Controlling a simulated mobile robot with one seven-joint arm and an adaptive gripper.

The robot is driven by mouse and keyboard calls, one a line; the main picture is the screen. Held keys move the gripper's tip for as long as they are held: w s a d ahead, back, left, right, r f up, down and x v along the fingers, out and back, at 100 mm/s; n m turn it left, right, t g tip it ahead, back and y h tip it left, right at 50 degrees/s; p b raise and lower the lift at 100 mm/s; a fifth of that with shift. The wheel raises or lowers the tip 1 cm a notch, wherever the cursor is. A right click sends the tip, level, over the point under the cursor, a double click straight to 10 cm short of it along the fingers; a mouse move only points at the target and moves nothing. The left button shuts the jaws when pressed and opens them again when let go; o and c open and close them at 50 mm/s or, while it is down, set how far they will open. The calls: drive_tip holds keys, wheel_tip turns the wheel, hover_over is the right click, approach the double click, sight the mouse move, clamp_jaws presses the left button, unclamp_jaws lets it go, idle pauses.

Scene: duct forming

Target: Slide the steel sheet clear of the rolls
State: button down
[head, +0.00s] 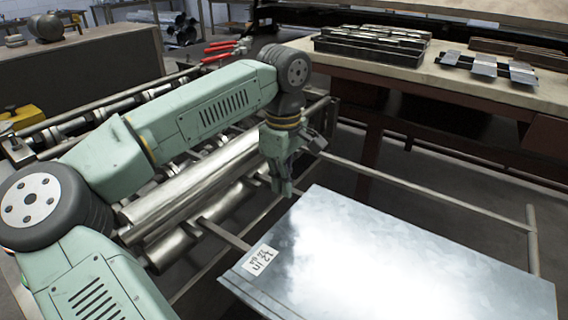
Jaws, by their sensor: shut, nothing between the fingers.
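The steel sheet (390,262) is a flat, shiny galvanized plate at the lower right of the head view. A white label (261,260) with dark writing lies near its left edge. The sheet rests on a metal rail frame, and its near side runs close to the bottom of the picture. The rolls (190,190) are polished steel cylinders to the left of the sheet, partly hidden behind my arm. A gap shows between the rolls and the sheet's left edge. My gripper (284,191) points down, shut and empty, at the sheet's far left corner; whether it touches the sheet I cannot tell.
Rails (430,190) of the support frame extend right behind the sheet to an upright end bar (533,240). A workbench (420,82) with metal pieces stands behind. Red-handled tools (222,50) lie beyond my arm. Another bench (90,65) is at the back left.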

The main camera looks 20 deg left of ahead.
sight(299, 204)
wheel_tip(299, 204, down, 3)
drive_tip(key=shift+f, duration=0.2)
drive_tip(key=shift+d, duration=0.1)
drive_tip(key=d, duration=0.1)
drive_tip(key=s+d+b, duration=0.1)
drive_tip(key=shift+d+f, duration=0.1)
drive_tip(key=shift+d, duration=0.3)
drive_tip(key=shift+s+d, duration=0.1)
drive_tip(key=shift+d, duration=0.2)
drive_tip(key=shift+r, duration=0.25)
